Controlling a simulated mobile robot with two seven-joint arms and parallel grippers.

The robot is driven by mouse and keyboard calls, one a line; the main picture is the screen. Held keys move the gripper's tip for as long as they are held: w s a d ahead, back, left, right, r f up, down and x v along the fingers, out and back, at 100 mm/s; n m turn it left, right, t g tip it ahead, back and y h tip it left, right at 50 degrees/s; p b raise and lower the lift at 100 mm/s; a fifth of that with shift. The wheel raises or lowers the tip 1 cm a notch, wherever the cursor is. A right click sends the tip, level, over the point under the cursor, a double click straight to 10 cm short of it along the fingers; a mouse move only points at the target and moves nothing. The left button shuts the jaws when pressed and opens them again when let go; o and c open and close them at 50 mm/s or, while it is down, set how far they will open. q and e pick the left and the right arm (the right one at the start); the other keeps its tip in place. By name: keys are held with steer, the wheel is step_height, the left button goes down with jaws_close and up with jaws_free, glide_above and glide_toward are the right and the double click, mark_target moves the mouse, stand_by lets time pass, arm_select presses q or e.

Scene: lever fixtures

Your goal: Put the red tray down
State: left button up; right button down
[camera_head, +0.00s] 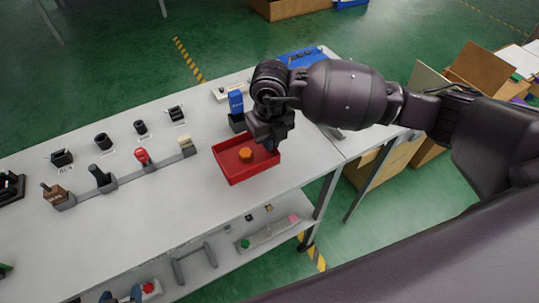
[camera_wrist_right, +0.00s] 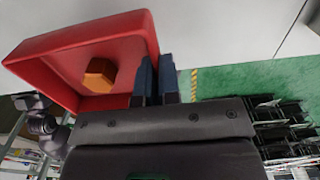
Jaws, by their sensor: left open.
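The red tray (camera_head: 232,170) is over the right end of the white table, with an orange hexagonal block (camera_head: 245,155) inside it. My right gripper (camera_head: 268,147) is at the tray's right wall. In the right wrist view the tray (camera_wrist_right: 60,50) and the orange block (camera_wrist_right: 99,75) show again. The two dark blue fingers of my right gripper (camera_wrist_right: 155,75) are on either side of the tray wall, shut on it. I cannot tell whether the tray's base touches the table. My left gripper (camera_head: 121,296) shows only partly at the bottom left, open and apart from the tray.
The white table (camera_head: 150,205) has clear room in front and left of the tray. A lever fixture row with a red knob (camera_head: 142,155) stands left of it. A blue-topped fixture (camera_head: 236,103) is close behind the tray. A lower shelf (camera_head: 225,262) holds small parts.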

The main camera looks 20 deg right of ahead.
steer(key=shift+f, duration=0.4)
step_height(320, 180, down, 5)
steer(key=shift+r+b, duration=0.1)
steer(key=shift+b, duration=0.3)
steer(key=shift+f, duration=0.25)
steer(key=shift+f, duration=0.2)
steer(key=c, duration=1.4)
jaws_free()
steer(key=shift+o, duration=0.3)
